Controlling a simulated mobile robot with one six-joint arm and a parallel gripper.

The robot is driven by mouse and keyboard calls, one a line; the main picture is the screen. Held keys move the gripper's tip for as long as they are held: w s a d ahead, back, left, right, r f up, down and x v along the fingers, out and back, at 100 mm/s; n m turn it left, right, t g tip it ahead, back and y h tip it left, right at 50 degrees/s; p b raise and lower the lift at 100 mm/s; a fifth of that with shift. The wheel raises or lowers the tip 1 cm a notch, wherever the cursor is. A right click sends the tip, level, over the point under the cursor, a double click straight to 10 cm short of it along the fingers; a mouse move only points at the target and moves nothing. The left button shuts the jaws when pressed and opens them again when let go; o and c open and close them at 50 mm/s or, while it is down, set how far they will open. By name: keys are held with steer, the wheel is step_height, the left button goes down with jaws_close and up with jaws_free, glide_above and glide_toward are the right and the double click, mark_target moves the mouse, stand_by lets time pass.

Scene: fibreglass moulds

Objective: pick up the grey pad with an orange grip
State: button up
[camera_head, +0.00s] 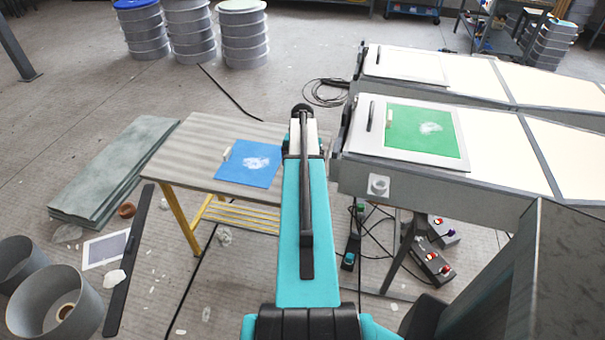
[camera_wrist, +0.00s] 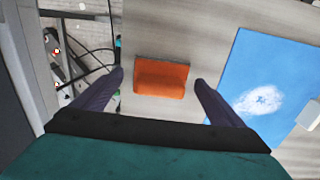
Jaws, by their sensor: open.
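The orange grip (camera_wrist: 161,78) of the pad shows in the wrist view as a small block on the wooden table (camera_wrist: 185,30). The grey of the pad cannot be made out clearly. My gripper (camera_wrist: 159,78) is open, with one finger on the left and one on the right of the orange grip, and nothing held between them. How far the fingertips are above it is hard to tell. In the head view the pad is hidden behind my teal arm.
A blue sheet (camera_head: 248,163) with a white patch lies on the table (camera_head: 180,150), left of my arm; it also shows in the wrist view (camera_wrist: 262,70). A pale block (camera_wrist: 309,115) lies at its edge. A grey mould bench (camera_head: 450,185) with a green sheet (camera_head: 425,130) stands right.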

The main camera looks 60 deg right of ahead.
steer(key=c, duration=1.2)
steer(key=shift+r, duration=0.2)
steer(key=shift+r+b, duration=1)
steer(key=shift+r, duration=3.85)
